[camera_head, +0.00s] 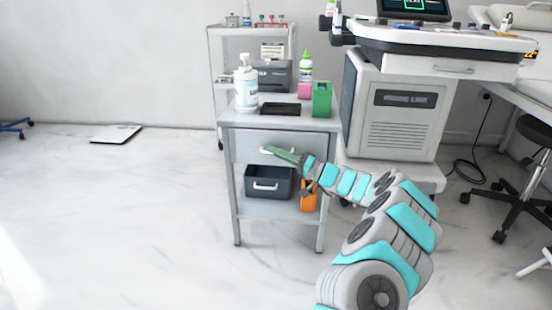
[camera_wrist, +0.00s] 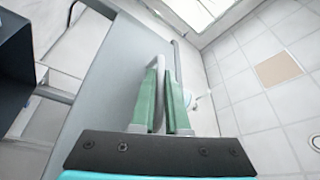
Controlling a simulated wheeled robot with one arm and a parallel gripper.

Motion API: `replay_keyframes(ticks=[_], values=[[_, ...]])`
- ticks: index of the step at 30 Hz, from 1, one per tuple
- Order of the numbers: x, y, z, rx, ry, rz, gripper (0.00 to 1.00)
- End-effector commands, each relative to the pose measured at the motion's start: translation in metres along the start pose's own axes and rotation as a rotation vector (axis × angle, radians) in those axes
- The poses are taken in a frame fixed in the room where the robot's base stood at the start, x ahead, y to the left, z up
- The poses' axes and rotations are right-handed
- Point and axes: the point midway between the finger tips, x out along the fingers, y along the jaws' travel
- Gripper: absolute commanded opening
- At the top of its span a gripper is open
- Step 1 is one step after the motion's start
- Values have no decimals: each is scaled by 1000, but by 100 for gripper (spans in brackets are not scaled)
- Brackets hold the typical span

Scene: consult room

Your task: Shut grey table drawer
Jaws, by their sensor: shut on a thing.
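The grey table (camera_head: 228,118) stands in the middle of the head view, with a grey drawer (camera_head: 248,146) under its top. How far the drawer stands out is hard to tell. A pale bar handle (camera_head: 265,151) is on the drawer front. My gripper (camera_head: 286,155) reaches it from the right with green fingers. In the wrist view my gripper (camera_wrist: 166,100) is shut on the handle (camera_wrist: 160,88), its fingers on both sides of the bar. The grey drawer front (camera_wrist: 112,85) fills the left of that view.
A dark bin (camera_head: 266,183) and an orange item (camera_head: 309,197) sit on the lower shelf. A pump bottle (camera_head: 246,90), a black tray (camera_head: 280,109) and a green box (camera_head: 322,100) stand on the table top. A machine cart (camera_head: 400,110) is close on the right. Floor left is open.

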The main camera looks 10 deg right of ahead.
Motion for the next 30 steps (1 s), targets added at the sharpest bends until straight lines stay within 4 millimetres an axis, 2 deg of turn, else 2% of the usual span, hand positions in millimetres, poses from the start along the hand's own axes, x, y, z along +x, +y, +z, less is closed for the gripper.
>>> replay_keyframes(ticks=[1, 4, 17, 18, 21, 26, 30], values=[[0, 7, -3, -2, -1, 6, 0], [3, 10, -8, 0, -2, 6, 0], [4, 12, -14, 1, 2, 7, 0], [4, 12, -14, 1, 2, 7, 16], [5, 11, -13, 0, 1, 6, 25], [4, 10, -13, 0, 0, 4, 25], [-5, 10, -14, 0, 2, 4, 25]])
